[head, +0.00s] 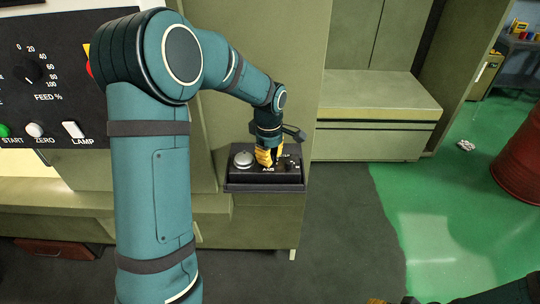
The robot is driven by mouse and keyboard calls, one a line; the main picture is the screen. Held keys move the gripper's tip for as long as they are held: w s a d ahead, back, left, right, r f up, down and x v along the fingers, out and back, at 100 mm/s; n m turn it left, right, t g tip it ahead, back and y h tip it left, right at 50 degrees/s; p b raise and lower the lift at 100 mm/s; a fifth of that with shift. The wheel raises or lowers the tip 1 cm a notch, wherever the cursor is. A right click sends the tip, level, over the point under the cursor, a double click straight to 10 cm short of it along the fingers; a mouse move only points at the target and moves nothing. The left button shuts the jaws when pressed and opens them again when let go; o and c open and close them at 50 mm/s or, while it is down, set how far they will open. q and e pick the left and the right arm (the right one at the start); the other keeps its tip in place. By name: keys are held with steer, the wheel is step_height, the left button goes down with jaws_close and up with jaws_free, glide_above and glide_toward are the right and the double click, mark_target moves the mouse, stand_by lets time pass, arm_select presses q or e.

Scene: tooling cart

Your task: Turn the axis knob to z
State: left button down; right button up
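The small black control box (265,186) sits on a ledge at the centre, with an AXIS label on its sloped top. My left gripper (267,158) points down onto the box, its yellow fingers right above the AXIS label. The fingers cover the axis knob, so its pointer and setting are hidden. I cannot tell whether the fingers are closed on the knob or only around it. My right gripper (385,301) is barely in view at the bottom edge, mostly cut off and away from the box.
A silver round dial (243,159) is on the box, left of my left gripper. A black panel (37,90) with a FEED % knob and buttons is at the upper left. A red drum (520,165) stands far right. The floor in front is clear.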

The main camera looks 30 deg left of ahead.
arm_select(q)
steer(key=shift+m, duration=0.4)
steer(key=m, duration=0.4)
steer(key=shift+m, duration=0.4)
steer(key=m, duration=0.6)
steer(key=shift+p, duration=0.3)
steer(key=m, duration=0.6)
steer(key=shift+m, duration=0.4)
steer(key=m+p, duration=0.1)
steer(key=m, duration=0.4)
steer(key=shift+g, duration=0.3)
steer(key=shift+m, duration=0.4)
steer(key=c, duration=0.8)
jaws_free()
steer(key=shift+c, duration=0.2)
